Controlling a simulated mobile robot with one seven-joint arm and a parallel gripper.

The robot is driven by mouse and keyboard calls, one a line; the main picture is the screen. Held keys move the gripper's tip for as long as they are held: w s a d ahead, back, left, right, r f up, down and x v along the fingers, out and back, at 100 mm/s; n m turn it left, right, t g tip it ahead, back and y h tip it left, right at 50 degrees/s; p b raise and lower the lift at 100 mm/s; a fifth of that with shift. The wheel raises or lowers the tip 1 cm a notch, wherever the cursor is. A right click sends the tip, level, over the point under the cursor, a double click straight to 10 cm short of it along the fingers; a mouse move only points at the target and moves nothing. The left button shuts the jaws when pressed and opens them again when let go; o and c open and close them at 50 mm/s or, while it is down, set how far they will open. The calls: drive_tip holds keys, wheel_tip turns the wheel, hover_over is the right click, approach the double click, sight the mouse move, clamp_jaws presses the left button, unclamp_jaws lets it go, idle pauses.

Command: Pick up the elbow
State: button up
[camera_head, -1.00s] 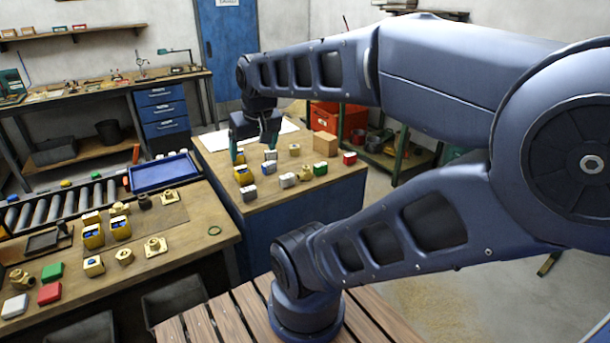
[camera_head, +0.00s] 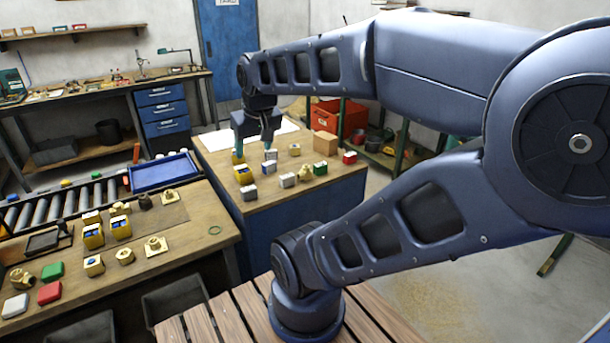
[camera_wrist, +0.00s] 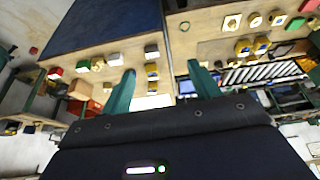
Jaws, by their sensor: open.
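In the wrist view the same brass fitting (camera_wrist: 97,66) sits left of my fingers, small and hard to make out. A second elbow-like brass fitting (camera_head: 20,278) lies at the far left of the near bench. My gripper (camera_head: 253,149) is open and empty above the back left part of the middle table, to the left of the nearer fitting and apart from it. Its two teal fingers show apart in the wrist view (camera_wrist: 161,72).
On the middle table (camera_head: 275,207) are a yellow bin (camera_head: 243,175), a grey box (camera_head: 288,180), a red box (camera_head: 350,157) and a cardboard box (camera_head: 325,145). The near bench (camera_head: 200,245) holds several brass parts and bins. A blue tray (camera_head: 165,172) lies behind it.

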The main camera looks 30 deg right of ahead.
drive_tip(key=w+d+f+n+g, duration=0.1)
drive_tip(key=w+d+f+n, duration=0.25)
drive_tip(key=w+d, duration=0.35)
drive_tip(key=n+g+h, duration=0.4)
drive_tip(key=n, duration=1)
approach(304, 167)
drive_tip(key=f, duration=0.1)
drive_tip(key=shift+s+d+f+h, duration=0.2)
drive_tip(key=shift+d+f+h, duration=0.1)
drive_tip(key=shift+d+f, duration=0.2)
drive_tip(key=x, duration=0.4)
drive_tip(key=shift+d+f, duration=0.15)
drive_tip(key=shift+f, duration=0.15)
drive_tip(key=shift+a+x, duration=0.15)
drive_tip(key=shift+x, duration=1.3)
drive_tip(key=shift+a+x, duration=0.15)
drive_tip(key=shift+x, duration=1.25)
drive_tip(key=shift+w+f, duration=0.15)
drive_tip(key=shift+w, duration=0.05)
clamp_jaws()
